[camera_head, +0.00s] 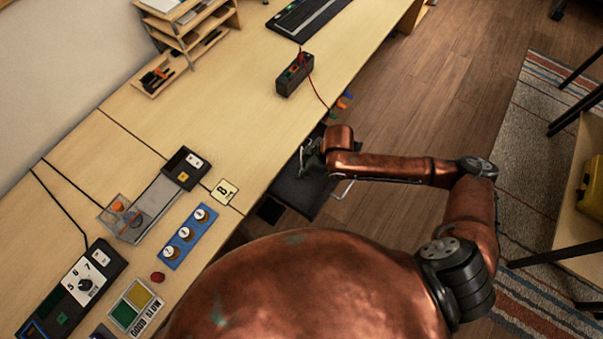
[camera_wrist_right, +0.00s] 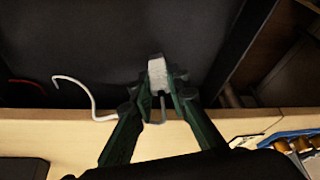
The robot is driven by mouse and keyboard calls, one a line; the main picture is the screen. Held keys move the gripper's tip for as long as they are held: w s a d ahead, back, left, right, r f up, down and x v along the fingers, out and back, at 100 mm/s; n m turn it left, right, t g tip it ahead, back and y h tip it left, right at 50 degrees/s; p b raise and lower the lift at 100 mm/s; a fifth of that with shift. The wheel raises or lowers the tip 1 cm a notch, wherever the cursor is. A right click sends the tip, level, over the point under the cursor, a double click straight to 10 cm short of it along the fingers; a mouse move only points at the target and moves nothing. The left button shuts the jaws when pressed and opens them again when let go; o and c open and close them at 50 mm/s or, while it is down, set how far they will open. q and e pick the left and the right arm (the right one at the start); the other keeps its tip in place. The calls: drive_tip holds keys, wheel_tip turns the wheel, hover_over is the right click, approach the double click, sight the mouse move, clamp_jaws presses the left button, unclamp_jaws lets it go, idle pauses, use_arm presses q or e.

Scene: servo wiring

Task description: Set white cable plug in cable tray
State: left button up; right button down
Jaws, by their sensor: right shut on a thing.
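My right gripper (camera_head: 309,156) is at the table's right edge in the head view, over the dark cable tray (camera_head: 299,193). In the right wrist view its green fingers (camera_wrist_right: 161,103) are shut on the white cable plug (camera_wrist_right: 157,72). The plug is in front of the tray's dark surface (camera_wrist_right: 120,35); I cannot tell whether it touches it. A white cable (camera_wrist_right: 82,90) curves at the left in the wrist view, and a bit of it (camera_head: 344,190) hangs below the gripper in the head view. My left gripper is not in view.
The wooden table (camera_head: 240,110) runs along the tray. On it are a black box (camera_head: 295,74) with a red cable (camera_head: 317,92), a number 8 card (camera_head: 224,192), a blue panel with knobs (camera_head: 188,236) and a keyboard (camera_head: 306,15). Coloured pieces (camera_head: 344,101) show at the edge.

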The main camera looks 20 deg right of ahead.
wheel_tip(320, 180, down, 2)
drive_tip(key=shift+f, duration=0.1)
drive_tip(key=c, duration=1.9)
unclamp_jaws()
drive_tip(key=p+v, duration=0.3)
drive_tip(key=v, duration=0.9)
